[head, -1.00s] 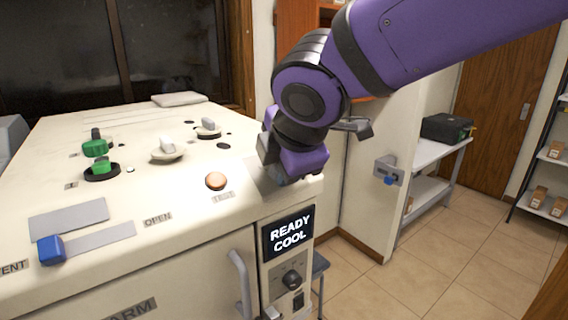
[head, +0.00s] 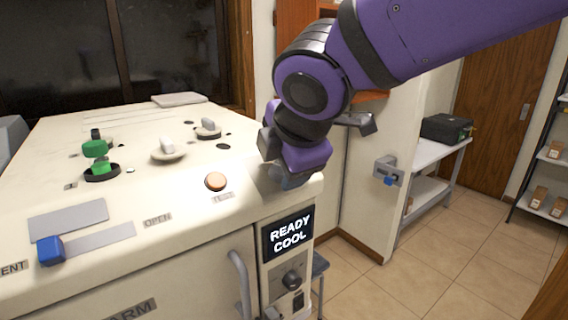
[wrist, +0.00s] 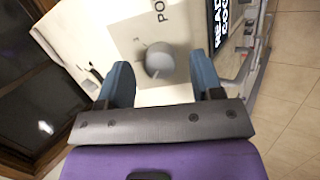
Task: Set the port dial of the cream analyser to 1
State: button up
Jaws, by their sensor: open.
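The cream analyser (head: 130,190) fills the left of the head view. In the wrist view a round grey port dial (wrist: 158,61) sits on a pale plate with part of the label "PO" and a small "3" beside it. My gripper (wrist: 161,70) is open, with one blue finger on each side of the dial in that view. I cannot tell whether the fingers touch it. In the head view my gripper (head: 288,180) is over the analyser's front right corner and hides the dial. The dial's pointer is not clear.
A screen (head: 288,234) on the front reads "READY COOL". Open floor (head: 420,270) lies to the right.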

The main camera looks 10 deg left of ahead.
jog(key=v, duration=0.9)
jog(key=shift+r, duration=0.35)
jog(key=shift+s+d, duration=0.1)
jog(key=shift+s, duration=0.05)
jog(key=w+d+f+m+h, duration=0.1)
jog(key=d+m+h, duration=0.1)
jog(key=d+m, duration=0.75)
jog(key=w+d+f+m+h, duration=0.15)
jog(key=d+m, duration=0.25)
jog(key=d, duration=1)
jog(key=s+d+f+m, duration=0.3)
jog(key=s+d+m, duration=0.1)
jog(key=d+m, duration=0.2)
jog(key=s+d+f+m+g, duration=0.1)
jog(key=s+d+f+m, duration=0.2)
jog(key=d+m, duration=0.3)
jog(key=shift+s+d, duration=0.85)
jog(key=shift+d, duration=0.05)
